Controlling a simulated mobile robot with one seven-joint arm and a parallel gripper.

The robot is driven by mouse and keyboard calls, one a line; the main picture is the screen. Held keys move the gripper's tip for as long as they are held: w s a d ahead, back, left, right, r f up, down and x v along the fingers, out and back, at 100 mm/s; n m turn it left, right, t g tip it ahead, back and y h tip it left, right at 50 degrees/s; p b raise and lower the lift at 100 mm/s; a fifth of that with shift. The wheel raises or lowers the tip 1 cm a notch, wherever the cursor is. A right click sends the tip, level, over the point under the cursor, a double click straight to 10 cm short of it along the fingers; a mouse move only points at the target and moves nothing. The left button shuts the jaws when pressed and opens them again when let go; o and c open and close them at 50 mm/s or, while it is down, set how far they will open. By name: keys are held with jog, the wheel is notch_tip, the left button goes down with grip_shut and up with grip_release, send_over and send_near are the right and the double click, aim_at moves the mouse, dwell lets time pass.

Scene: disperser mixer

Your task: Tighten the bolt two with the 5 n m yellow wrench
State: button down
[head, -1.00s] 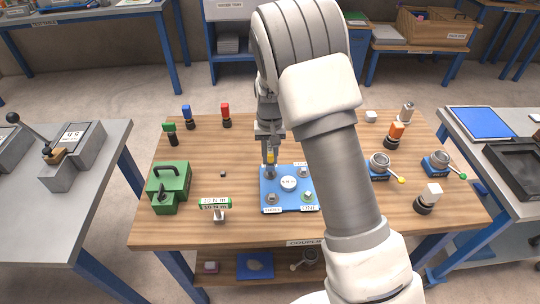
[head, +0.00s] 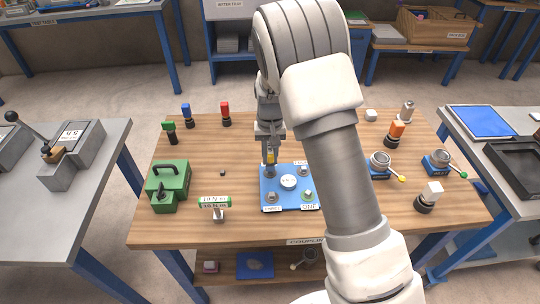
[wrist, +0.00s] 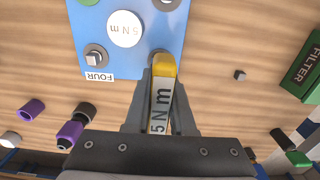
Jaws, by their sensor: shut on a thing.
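My gripper (head: 269,155) is shut on the yellow wrench, labelled 5 N m (wrist: 160,105), and holds it upright over the back left corner of the blue plate (head: 265,184). In the wrist view the wrench's yellow head is at the plate's edge, over a bolt (wrist: 158,54) that is mostly hidden. I cannot tell whether the wrench is seated on it; its label is not visible. The plate's round centre (head: 288,182) reads 5 N m. Bolt four (wrist: 95,57), bolt three (head: 272,197) and bolt one (head: 308,195), with a green ring, are at the other corners.
Several coloured-top pieces, such as a red one (head: 226,113), stand at the back. Cups with handles (head: 380,160) are on the right.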

jog(key=shift+f+b, duration=0.55)
jog(key=shift+f, duration=0.35)
jog(key=c, duration=0.7)
grip_release()
jog(key=shift+r, duration=0.1)
notch_tip(320, 180, up, 17)
jog(key=shift+r+p, duration=0.2)
jog(key=shift+p, duration=0.65)
